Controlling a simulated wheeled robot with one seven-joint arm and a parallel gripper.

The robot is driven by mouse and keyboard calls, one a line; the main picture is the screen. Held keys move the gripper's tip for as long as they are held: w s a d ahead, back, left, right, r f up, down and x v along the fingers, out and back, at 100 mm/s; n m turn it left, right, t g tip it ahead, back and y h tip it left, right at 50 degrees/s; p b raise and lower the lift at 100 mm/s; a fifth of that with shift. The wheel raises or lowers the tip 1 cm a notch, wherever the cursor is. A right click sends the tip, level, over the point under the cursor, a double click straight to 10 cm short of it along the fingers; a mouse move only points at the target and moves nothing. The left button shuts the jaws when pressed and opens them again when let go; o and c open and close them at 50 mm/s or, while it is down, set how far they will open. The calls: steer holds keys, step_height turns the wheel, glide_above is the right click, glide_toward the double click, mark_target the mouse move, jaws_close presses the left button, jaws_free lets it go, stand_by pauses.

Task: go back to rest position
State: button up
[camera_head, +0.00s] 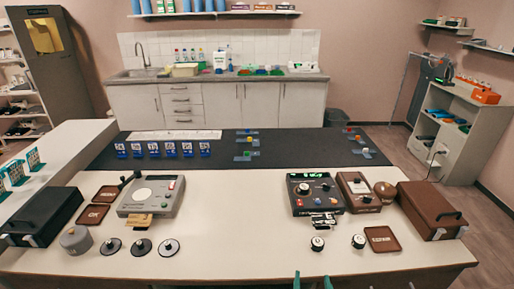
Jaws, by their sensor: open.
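My gripper (312,281) shows only as two green fingertips at the bottom edge of the head view. The fingertips are apart with nothing visible between them. They are in front of the near edge of the white table (240,262). The rest of my arm is out of view.
A grey device (152,196), a black device (314,192) and a brown device (358,192) stand on the table. A black case (42,215) is at left, a brown case (431,209) at right. Dark discs and two small knobs lie nearer. The table's front middle is clear.

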steer(key=s+a+f, duration=0.6)
steer(key=s, duration=0.1)
steer(key=s+a+n+t+y, duration=0.1)
steer(key=s+a, duration=0.3)
steer(key=s, duration=0.8)
steer(key=s+a+n+t+y, duration=0.1)
steer(key=s+a, duration=0.4)
steer(key=s, duration=0.7)
steer(key=shift+a+r, duration=0.25)
steer(key=shift+r, duration=0.05)
steer(key=shift+s, duration=0.1)
